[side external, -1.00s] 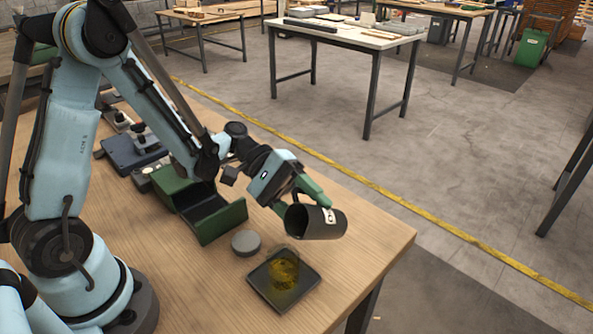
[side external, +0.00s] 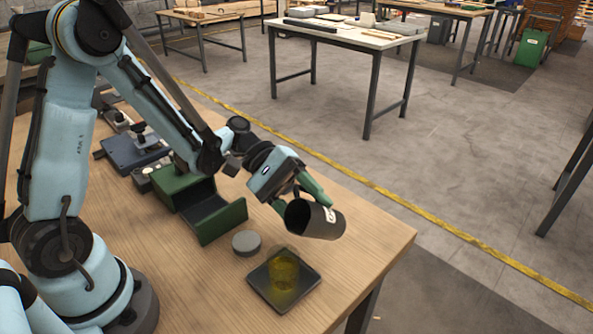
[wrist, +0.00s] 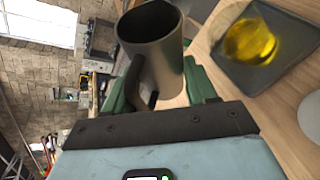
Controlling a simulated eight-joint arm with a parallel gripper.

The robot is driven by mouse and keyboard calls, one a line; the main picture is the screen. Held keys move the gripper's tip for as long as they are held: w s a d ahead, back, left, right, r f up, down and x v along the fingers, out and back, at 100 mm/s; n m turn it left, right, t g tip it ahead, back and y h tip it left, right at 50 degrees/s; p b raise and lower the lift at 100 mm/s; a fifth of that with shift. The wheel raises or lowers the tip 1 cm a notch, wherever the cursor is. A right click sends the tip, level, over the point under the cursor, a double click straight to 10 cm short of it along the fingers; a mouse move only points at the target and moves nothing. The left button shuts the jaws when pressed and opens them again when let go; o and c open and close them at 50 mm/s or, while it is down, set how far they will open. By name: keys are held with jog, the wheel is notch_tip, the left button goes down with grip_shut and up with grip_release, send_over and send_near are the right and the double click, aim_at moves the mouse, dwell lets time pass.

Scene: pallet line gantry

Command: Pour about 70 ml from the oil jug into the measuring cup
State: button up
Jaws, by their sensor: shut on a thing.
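The oil jug (side external: 322,224) is a dark grey cylinder with a handle and a small white label. My gripper (side external: 299,200) is shut on it with green fingers. It holds the jug tilted above the table, its mouth toward the left and a little up. In the wrist view the jug (wrist: 165,62) shows its dark open mouth; the oil level inside cannot be seen. The measuring cup (side external: 284,272) is clear, upright and holds yellow oil; it also shows in the wrist view (wrist: 250,40). No stream shows between jug and cup. The cup's marks are unreadable.
The cup stands on a square dark tray (side external: 262,293) near the table's front edge. A grey round disc (side external: 246,243) lies behind it to the left. A green open bin (side external: 222,222) and blue-grey equipment (side external: 133,152) stand farther left. The table right of the tray is bare.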

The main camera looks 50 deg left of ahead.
jog(key=shift+f+n+g, duration=0.3)
jog(key=shift+n+g, duration=0.2)
jog(key=shift+n, duration=0.1)
jog(key=shift+w+d+f+n+g, duration=0.15)
jog(key=shift+w+f+n+g, duration=0.35)
jog(key=shift+n, duration=0.2)
jog(key=shift+w, duration=0.1)
